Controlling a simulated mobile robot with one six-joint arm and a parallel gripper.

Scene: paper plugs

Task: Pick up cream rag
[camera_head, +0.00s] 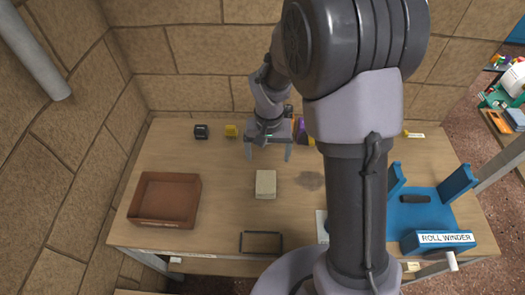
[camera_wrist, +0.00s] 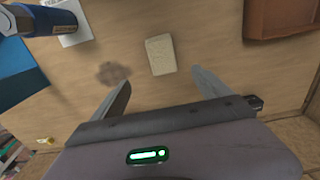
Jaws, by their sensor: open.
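The cream rag (camera_head: 266,184) lies on the middle of the wooden table as a small, pale, block-like folded piece. It also shows in the wrist view (camera_wrist: 161,55), lying flat just beyond the fingertips and roughly centred between them. My gripper (camera_head: 268,153) hangs over the table, behind the rag in the head view. Its two fingers are spread wide, with nothing between them, and it also shows in the wrist view (camera_wrist: 160,80). No finger appears to touch the rag. My gripper's height over the table is hard to judge.
A brown open box (camera_head: 165,200) stands at the left. A blue roll winder (camera_head: 425,215) is at the right, partly behind my arm. A dark frame (camera_head: 261,243) lies at the front edge. A dark stain (camera_head: 311,180) marks the table beside the rag. Small items (camera_head: 201,131) line the back.

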